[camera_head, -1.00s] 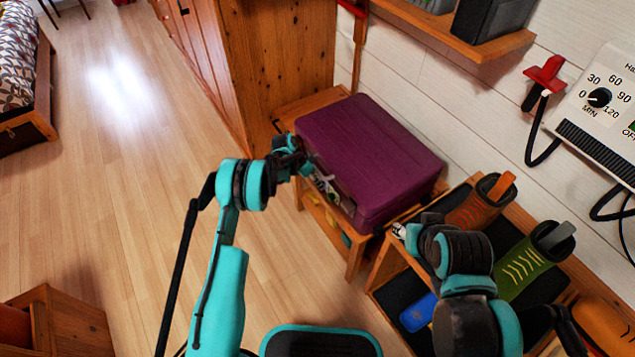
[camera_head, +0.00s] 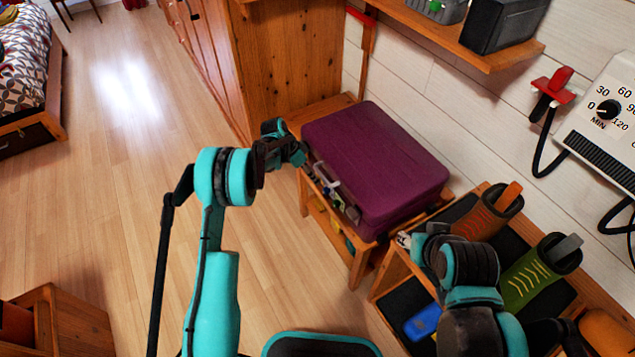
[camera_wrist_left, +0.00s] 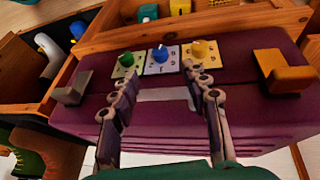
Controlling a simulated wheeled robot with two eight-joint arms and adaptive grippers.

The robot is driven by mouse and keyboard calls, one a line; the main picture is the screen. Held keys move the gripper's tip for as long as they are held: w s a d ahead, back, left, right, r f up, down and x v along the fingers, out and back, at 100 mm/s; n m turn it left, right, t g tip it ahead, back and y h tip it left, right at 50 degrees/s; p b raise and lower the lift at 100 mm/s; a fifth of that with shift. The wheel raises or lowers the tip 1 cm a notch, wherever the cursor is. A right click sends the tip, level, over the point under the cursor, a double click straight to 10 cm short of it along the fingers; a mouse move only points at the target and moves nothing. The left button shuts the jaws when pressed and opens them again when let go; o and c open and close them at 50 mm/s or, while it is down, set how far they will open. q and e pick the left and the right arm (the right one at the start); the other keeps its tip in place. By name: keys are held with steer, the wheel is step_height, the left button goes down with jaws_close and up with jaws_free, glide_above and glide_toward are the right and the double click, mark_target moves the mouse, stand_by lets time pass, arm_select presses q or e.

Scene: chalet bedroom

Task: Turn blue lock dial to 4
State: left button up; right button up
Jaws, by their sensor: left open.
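A purple suitcase (camera_head: 375,160) lies on a wooden bench, its lock side facing my left arm. In the left wrist view, three dials sit in a row on the suitcase (camera_wrist_left: 75,108): green (camera_wrist_left: 126,59), blue (camera_wrist_left: 160,54) in the middle and yellow (camera_wrist_left: 200,49). The marks around the blue dial are too small to read. My left gripper (camera_wrist_left: 160,78) is open, its fingertips either side of the blue dial's line and short of it, apparently not touching. In the head view, my left gripper (camera_head: 296,150) is beside the suitcase's front left corner. My right gripper (camera_head: 408,238) is near the shoe rack, its jaws unclear.
A rack with an orange-brown shoe (camera_head: 487,215) and a green shoe (camera_head: 540,270) stands right of the suitcase. A wooden cabinet (camera_head: 290,60) stands behind.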

mark_target(324, 191)
arm_select(q)
steer(key=shift+v, duration=1)
steer(key=s+d+t+y+p, duration=0.2)
steer(key=s+t+p, duration=0.1)
steer(key=s+p, duration=0.1)
steer(key=shift+m, duration=0.4)
steer(key=b+x, duration=0.4)
steer(key=x, duration=0.8)
steer(key=shift+w+d, duration=0.1)
steer(key=shift+w, duration=0.1)
